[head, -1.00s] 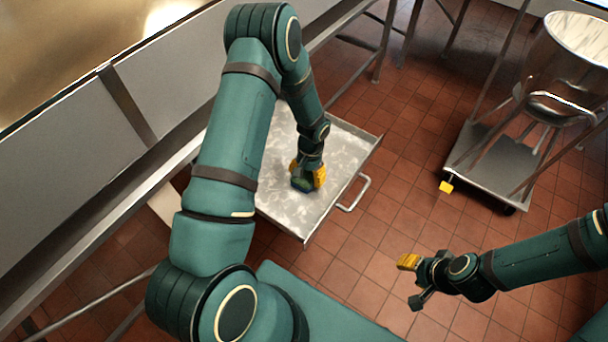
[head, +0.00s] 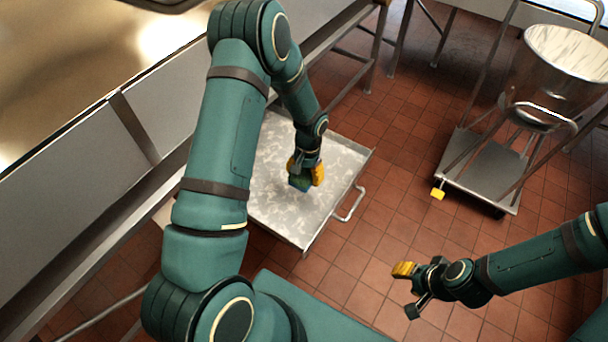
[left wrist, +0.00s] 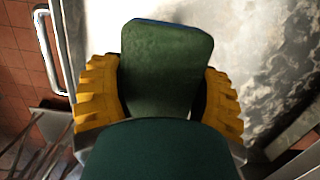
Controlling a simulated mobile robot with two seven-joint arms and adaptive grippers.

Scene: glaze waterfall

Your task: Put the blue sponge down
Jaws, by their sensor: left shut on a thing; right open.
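The sponge (left wrist: 165,62) is between the yellow fingers of my left gripper (left wrist: 163,100) in the left wrist view. Its near face looks dark green, with a thin blue edge at the far end. In the head view my left gripper (head: 305,175) is shut on the sponge (head: 300,184) over the metal tray (head: 280,222). The sponge is over the tray's middle; I cannot tell whether it touches the tray. My right gripper (head: 408,289) is open and empty over the tiled floor at the lower right.
The tray has pale smears and a handle (head: 350,204) on its right side. A metal counter (head: 75,162) runs along the left. A large metal bowl (head: 565,75) stands on a wheeled cart (head: 485,170) at the upper right. Red tiled floor (head: 385,215) lies open between tray and cart.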

